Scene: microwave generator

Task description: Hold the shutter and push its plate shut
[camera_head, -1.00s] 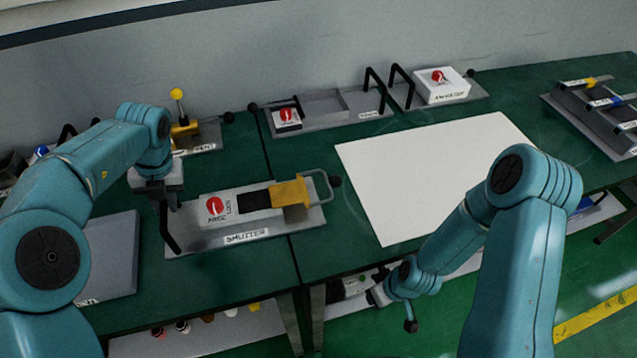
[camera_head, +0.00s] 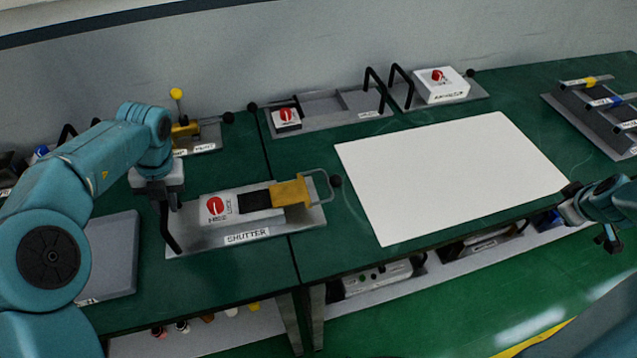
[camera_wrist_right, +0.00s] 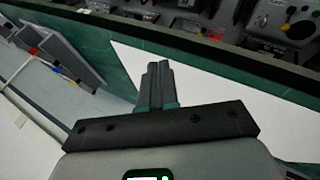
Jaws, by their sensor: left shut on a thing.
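The shutter (camera_head: 205,238) is a grey base on the green table, with a white box, a red round mark and a dark strip. Its yellow plate (camera_head: 290,192) sits at the right end, with a metal loop handle (camera_head: 329,184) and black knob beyond it. My left gripper (camera_head: 168,203) is shut on the black handle (camera_head: 170,236) at the shutter's left end; its fingers are partly hidden. My right gripper (camera_wrist_right: 158,72) is shut and empty in the right wrist view, with its fingers together. In the head view its arm is at the right edge, well away from the shutter.
A white sheet (camera_head: 450,180) lies on the table right of the shutter. Other panels with black handles (camera_head: 345,104) stand along the wall. A grey plate (camera_head: 112,255) lies left of the shutter. A rack (camera_head: 595,115) is at the far right.

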